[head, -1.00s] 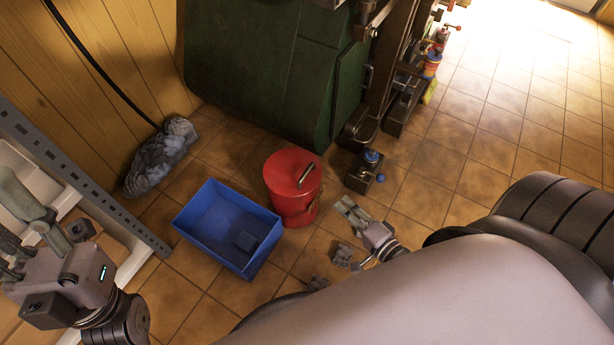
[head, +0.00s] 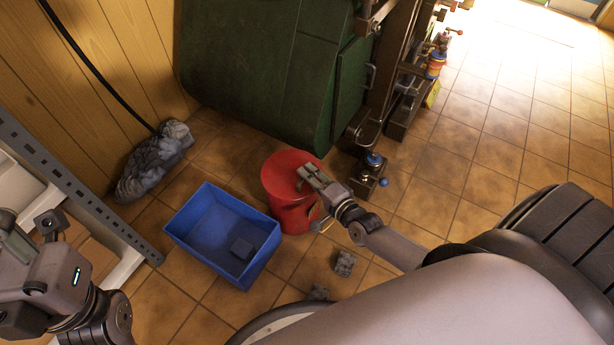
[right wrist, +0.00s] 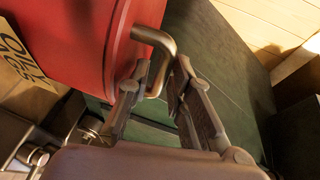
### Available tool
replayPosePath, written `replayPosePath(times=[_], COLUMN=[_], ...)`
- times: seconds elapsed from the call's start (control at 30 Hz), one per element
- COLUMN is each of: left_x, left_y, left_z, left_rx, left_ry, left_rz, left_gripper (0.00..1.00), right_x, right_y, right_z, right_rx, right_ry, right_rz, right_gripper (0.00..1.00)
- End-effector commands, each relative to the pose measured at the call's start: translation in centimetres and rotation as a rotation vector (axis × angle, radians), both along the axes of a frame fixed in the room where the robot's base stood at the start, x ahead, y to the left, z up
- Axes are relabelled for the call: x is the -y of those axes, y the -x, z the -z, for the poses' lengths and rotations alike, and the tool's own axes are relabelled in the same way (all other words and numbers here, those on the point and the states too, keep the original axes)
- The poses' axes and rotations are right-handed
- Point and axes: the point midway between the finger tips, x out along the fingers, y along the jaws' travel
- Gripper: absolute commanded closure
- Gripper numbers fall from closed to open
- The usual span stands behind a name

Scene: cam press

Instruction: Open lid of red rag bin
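The red rag bin (head: 292,215) stands upright on the tiled floor in the middle of the head view. Its red lid (head: 277,172) is down on top. My right gripper (head: 306,174) is over the right part of the lid and hides the handle in this view. In the right wrist view the bent metal handle (right wrist: 160,45) reaches between the fingertips of my right gripper (right wrist: 161,68), which are apart on either side of it. The bin's red side (right wrist: 75,40) fills the upper left there. My left gripper (head: 30,230) is at the left edge, partly cut off, away from the bin.
A blue open box (head: 215,235) with a small dark block inside stands left of the bin. A green machine (head: 265,70) stands behind. A small device with a blue knob (head: 370,175) is to the right. Grey rags (head: 345,262) lie in front. Floor at the right is clear.

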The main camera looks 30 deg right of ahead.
Motion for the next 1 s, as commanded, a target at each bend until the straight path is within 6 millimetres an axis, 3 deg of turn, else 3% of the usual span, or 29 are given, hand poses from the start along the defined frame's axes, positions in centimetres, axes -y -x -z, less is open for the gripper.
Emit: replayPosePath(times=[0.13,0.47,0.73,1.0], left_x=[0.05,0.08,0.08,0.08], left_y=[-0.1,-0.13,-0.12,-0.11], left_z=[-0.12,-0.25,-0.25,-0.24], left_rx=[0.014,0.016,0.015,0.015], left_ry=[-0.001,-0.003,-0.002,-0.001], left_rz=[-0.001,-0.001,-0.001,0.0], left_gripper=[0.6,0.6,0.6,0.6], right_x=[-0.12,-0.18,-0.17,-0.18], right_y=[-1.16,-1.37,-1.35,-1.33], right_z=[0.3,0.26,0.27,0.3], right_rx=[-0.001,-0.001,-0.001,-0.002], right_ry=[0.001,0.001,0.001,0.001], right_rz=[0.0,0.0,0.0,0.0], right_gripper=[0.8,0.81,0.99,1.0])
